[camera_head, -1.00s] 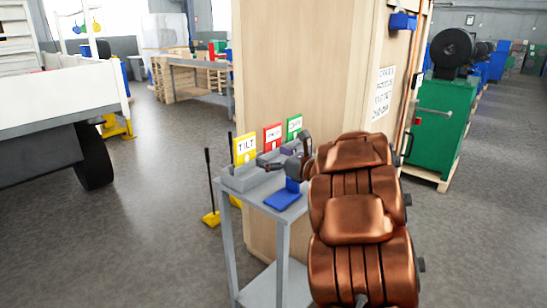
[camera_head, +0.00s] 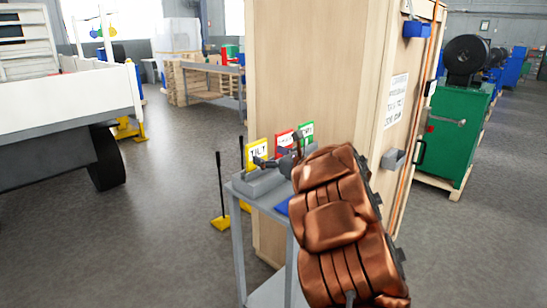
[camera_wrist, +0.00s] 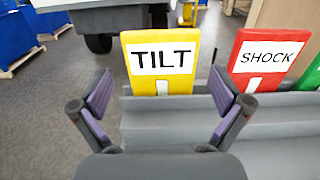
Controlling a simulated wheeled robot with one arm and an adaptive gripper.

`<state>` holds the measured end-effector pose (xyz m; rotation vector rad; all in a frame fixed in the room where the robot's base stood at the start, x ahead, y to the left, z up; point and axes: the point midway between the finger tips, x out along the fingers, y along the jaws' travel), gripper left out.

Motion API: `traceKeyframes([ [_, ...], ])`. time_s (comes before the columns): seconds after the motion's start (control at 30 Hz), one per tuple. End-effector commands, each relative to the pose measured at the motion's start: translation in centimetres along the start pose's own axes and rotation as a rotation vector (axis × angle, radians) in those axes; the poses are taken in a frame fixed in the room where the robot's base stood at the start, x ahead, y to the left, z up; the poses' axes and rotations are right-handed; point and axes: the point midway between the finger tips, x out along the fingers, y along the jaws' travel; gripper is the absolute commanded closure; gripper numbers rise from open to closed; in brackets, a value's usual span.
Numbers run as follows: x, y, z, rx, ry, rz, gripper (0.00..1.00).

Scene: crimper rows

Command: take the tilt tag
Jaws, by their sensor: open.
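The yellow tilt tag (camera_wrist: 161,62) stands upright in a grey rack (camera_wrist: 200,108), with a white label reading TILT. In the wrist view it is ahead of my gripper (camera_wrist: 160,108), between the two open fingers in the picture. The purple finger pads stand wide apart and nothing is between them. In the head view the tilt tag (camera_head: 257,152) is the leftmost tag on the small grey stand (camera_head: 240,230), and my gripper (camera_head: 272,163) is close in front of it.
A red SHOCK tag (camera_wrist: 266,60) stands right of the tilt tag, with a green tag (camera_wrist: 308,77) beyond it. A large wooden crate (camera_head: 315,70) rises behind the stand. A blue item (camera_head: 283,206) lies on the stand, partly hidden by my arm.

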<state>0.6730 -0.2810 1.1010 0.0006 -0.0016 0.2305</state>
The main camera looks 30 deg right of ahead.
Motion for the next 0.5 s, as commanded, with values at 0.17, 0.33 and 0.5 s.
traceKeyframes([
  [0.17, 1.3, 0.0, -0.1, 0.002, 0.000, 0.001, 0.00],
  [0.33, 2.5, 0.1, -0.1, 0.001, -0.001, 0.003, 0.00],
  [0.5, 3.6, 0.0, -0.1, 0.000, 0.001, 0.000, 0.00],
])
